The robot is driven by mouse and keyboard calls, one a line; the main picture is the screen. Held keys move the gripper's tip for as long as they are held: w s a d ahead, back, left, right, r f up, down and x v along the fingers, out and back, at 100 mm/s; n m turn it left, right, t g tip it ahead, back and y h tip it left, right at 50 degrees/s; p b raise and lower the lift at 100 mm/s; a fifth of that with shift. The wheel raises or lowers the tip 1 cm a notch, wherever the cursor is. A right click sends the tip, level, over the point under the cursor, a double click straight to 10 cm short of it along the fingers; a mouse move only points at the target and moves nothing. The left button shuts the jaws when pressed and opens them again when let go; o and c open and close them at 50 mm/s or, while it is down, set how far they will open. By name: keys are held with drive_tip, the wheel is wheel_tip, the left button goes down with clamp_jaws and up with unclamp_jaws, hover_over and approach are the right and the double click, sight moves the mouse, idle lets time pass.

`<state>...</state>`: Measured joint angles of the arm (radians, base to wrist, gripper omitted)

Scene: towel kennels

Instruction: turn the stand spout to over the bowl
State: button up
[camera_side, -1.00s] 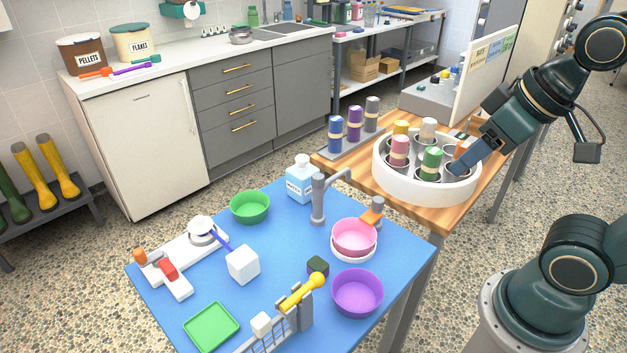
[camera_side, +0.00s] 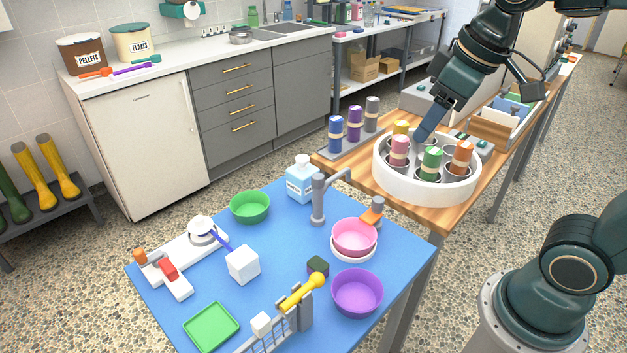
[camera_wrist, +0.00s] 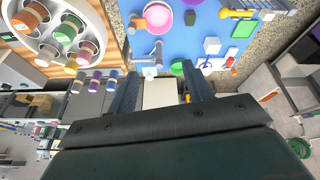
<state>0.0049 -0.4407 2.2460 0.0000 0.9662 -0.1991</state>
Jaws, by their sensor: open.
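The grey stand with its bent spout (camera_side: 318,200) stands upright on the blue table. Its spout points to the back right, and its tip is not over any bowl. A pink bowl (camera_side: 354,236) sits on a white one in front of it, a purple bowl (camera_side: 357,293) is nearer, and a green bowl (camera_side: 250,207) is to its left. My gripper (camera_side: 425,133) is open and empty above the back of the round white carrier, away from the stand. The stand also shows in the wrist view (camera_wrist: 156,50), beyond the open fingers.
The round white carrier (camera_side: 425,195) holds several coloured jars on the wooden table. Several more jars stand in a row on a grey strip. A water bottle (camera_side: 301,180) is close behind the stand. An orange-topped post (camera_side: 373,213) is beside the pink bowl.

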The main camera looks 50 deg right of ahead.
drive_tip(key=w+f+n+g, duration=0.1)
drive_tip(key=w+n+g, duration=0.15)
drive_tip(key=w, duration=1.05)
drive_tip(key=n+g, duration=0.2)
drive_tip(key=n, duration=0.2)
hover_over(318, 176)
wheel_tip(318, 176, down, 9)
drive_tip(key=shift+f, duration=0.1)
wheel_tip(318, 176, down, 14)
drive_tip(key=shift+r, duration=0.15)
drive_tip(key=shift+c, duration=0.2)
clamp_jaws()
